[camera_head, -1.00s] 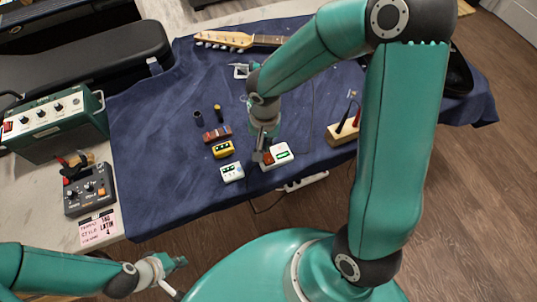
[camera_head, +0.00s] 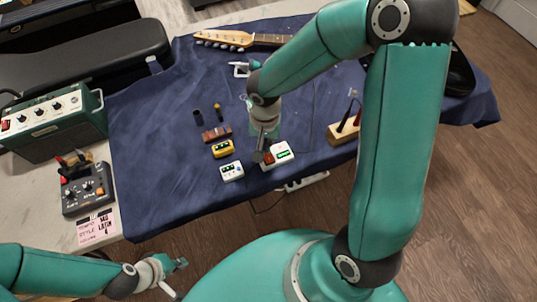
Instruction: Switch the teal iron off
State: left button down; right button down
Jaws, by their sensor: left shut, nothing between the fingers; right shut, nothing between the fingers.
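A white box (camera_head: 282,151) with a red switch (camera_head: 268,158) and a lit green display sits near the front edge of the blue cloth. My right gripper (camera_head: 260,153) points down at the box's left side, beside the red switch; it is shut and empty. Whether it touches the switch I cannot tell. A small white stand with a teal-ended piece (camera_head: 243,69) lies farther back, partly beside my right arm; it may be the teal iron. My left gripper (camera_head: 178,264) is shut and empty at the lower left, away from the cloth.
A second white box (camera_head: 232,171), a yellow box (camera_head: 222,149) and a red-brown block (camera_head: 217,134) stand left of the gripper. A wooden holder (camera_head: 343,130) with dark handles is at right. A guitar neck (camera_head: 235,40) lies behind. The cloth's left part is clear.

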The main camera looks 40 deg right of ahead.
jog(key=shift+f+b, duration=0.75)
jog(key=shift+b, duration=0.05)
jog(key=shift+r, duration=0.15)
jog(key=shift+r+p, duration=2.15)
jog(key=shift+r, duration=1.3)
